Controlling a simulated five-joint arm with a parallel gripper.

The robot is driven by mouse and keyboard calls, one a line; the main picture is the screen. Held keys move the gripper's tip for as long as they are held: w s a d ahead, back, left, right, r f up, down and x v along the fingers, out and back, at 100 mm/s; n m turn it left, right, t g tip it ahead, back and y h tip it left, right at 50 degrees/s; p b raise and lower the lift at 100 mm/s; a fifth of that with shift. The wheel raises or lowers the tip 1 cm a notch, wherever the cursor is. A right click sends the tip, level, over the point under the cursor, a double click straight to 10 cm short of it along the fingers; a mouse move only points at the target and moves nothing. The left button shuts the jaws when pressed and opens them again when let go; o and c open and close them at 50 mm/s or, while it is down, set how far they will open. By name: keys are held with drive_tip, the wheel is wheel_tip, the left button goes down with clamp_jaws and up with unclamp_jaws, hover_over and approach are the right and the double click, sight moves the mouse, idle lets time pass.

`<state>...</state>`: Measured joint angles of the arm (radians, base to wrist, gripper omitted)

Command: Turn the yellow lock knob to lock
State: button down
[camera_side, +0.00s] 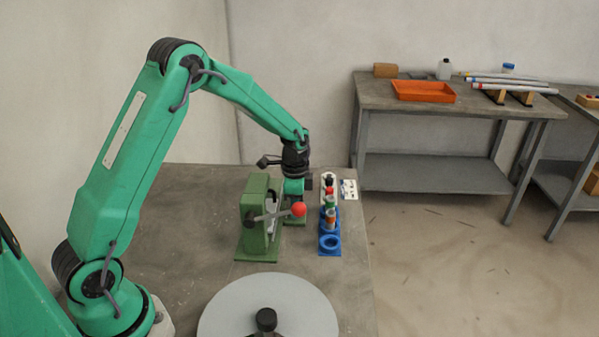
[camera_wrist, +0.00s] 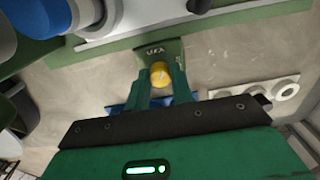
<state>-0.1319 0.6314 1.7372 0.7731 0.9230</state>
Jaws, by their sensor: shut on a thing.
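The yellow lock knob (camera_wrist: 160,76) shows in the wrist view, on a small green plate (camera_wrist: 161,50) with light lettering. My gripper (camera_wrist: 161,90) has its two green fingers one on each side of the knob and is shut on it. In the side view my gripper (camera_side: 294,188) points down behind the green jig (camera_side: 253,215). The knob is hidden in the side view. Which way the knob is turned cannot be told.
The jig has a lever with a red ball (camera_side: 298,209). A blue rack (camera_side: 329,243) with small bottles stands just right of it. A grey round disc (camera_side: 268,308) with a black knob lies in front. An orange tray (camera_side: 424,91) is on the back table.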

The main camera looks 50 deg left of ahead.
drive_tip(key=shift+n, duration=0.8)
drive_tip(key=c, duration=1.2)
unclamp_jaws()
drive_tip(key=shift+r, duration=0.15)
drive_tip(key=shift+r, duration=3.8)
